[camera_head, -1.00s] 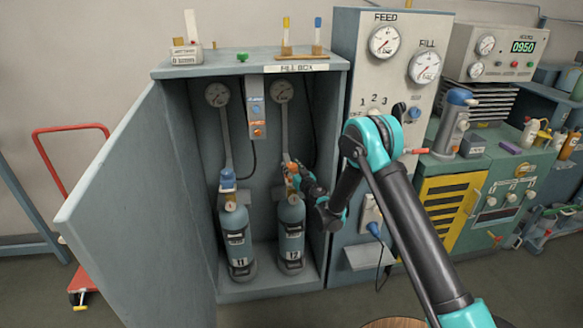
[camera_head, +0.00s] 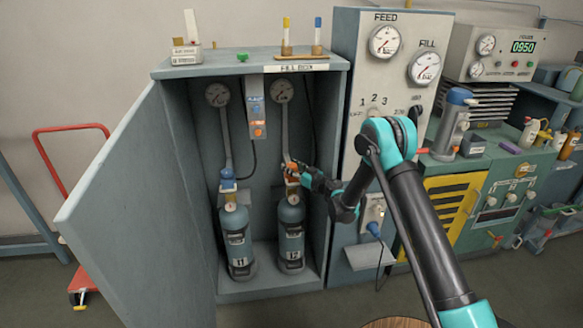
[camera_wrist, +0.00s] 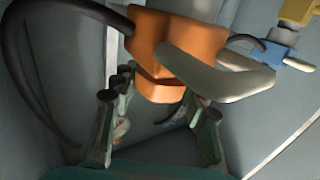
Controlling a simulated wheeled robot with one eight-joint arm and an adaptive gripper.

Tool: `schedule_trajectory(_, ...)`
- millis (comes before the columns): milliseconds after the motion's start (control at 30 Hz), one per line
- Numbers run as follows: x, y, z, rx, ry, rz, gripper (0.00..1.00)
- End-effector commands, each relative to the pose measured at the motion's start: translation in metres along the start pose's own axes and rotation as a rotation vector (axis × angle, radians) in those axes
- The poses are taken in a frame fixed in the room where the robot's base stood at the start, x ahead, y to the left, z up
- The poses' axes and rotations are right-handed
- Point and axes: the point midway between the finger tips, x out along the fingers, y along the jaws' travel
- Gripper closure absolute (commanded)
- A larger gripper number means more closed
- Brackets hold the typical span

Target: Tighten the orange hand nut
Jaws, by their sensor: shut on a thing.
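The orange hand nut (camera_head: 291,172) is on top of the right cylinder (camera_head: 290,238), marked 12, inside the open fill box. My gripper (camera_head: 299,172) reaches in from the right and is shut on the orange nut, at the cylinder's valve. In the wrist view a large orange block (camera_wrist: 172,45) with a grey lever-like part fills the upper middle. My gripper's fingers (camera_wrist: 160,115) stand to the lower left and lower right of it, and the exact contact is partly hidden. The left cylinder (camera_head: 237,242), marked 11, has a blue fitting (camera_head: 228,182) on top.
The fill box door (camera_head: 140,200) stands open on the left. The box's right wall is close to my wrist. A gauge panel (camera_head: 390,85) stands right of the box, behind my arm. A dark hose (camera_wrist: 25,70) curves along the left of the wrist view.

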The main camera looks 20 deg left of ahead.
Motion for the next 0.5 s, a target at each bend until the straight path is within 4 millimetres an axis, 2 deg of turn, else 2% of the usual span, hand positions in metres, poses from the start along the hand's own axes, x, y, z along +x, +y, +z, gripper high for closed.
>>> schedule_trajectory(133, 0.0004, -0.0002, -0.0001, 0.000, 0.000, 0.000, 0.85)
schedule_trajectory(167, 0.0004, -0.0002, -0.0001, 0.000, 0.000, 0.000, 0.54)
schedule_trajectory(300, 0.0003, -0.0001, -0.0001, 0.000, 0.000, 0.001, 0.36)
schedule_trajectory(500, 0.0002, 0.0000, -0.0001, 0.000, 0.000, 0.001, 0.34)
